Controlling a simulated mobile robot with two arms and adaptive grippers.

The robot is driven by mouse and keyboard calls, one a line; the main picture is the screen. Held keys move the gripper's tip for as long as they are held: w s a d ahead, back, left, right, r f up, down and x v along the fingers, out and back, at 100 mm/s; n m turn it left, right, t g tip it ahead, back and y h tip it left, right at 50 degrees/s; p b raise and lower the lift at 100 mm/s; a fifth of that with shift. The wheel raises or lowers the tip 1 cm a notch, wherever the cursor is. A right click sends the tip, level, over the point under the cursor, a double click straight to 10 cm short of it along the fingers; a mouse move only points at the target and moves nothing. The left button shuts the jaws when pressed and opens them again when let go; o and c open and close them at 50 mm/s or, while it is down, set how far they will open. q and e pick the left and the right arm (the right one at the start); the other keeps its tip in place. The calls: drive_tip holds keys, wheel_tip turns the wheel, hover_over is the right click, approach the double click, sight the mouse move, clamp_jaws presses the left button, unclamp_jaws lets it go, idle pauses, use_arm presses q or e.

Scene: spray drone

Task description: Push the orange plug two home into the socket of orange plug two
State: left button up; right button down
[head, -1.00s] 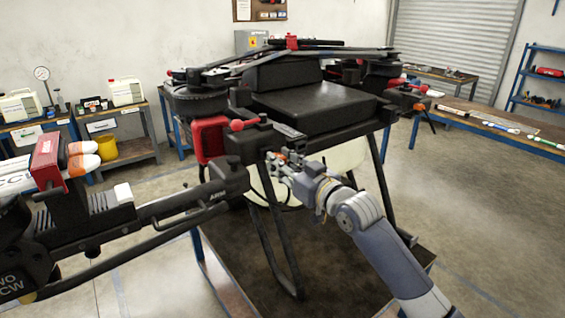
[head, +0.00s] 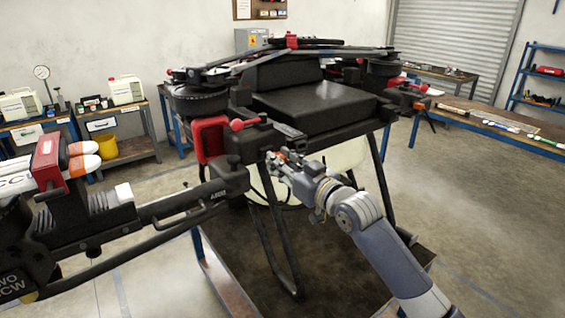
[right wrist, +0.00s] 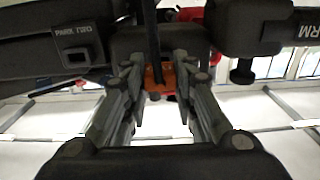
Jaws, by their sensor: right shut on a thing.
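My right gripper (head: 276,162) reaches in from the lower right to the underside of the drone (head: 310,105), below its front edge. In the right wrist view my right gripper (right wrist: 158,88) is shut on an orange piece, which I take to be orange plug two (right wrist: 158,76). A dark cable runs up from it. I cannot tell whether that is the plug's socket. My left gripper is not in view.
A black folding drone arm (head: 150,210) extends left, close to my right gripper. Drone legs (head: 275,235) stand on a dark table (head: 330,260) below. A pale tank (head: 345,155) hangs behind my right wrist. The floor at right is clear.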

drive_tip(key=shift+b+x, duration=0.3)
drive_tip(key=shift+x, duration=1)
drive_tip(key=c, duration=1.2)
unclamp_jaws()
drive_tip(key=shift+s+d, duration=0.1)
drive_tip(key=v, duration=1.1)
drive_tip(key=shift+s+d, duration=0.25)
drive_tip(key=shift+s, duration=0.1)
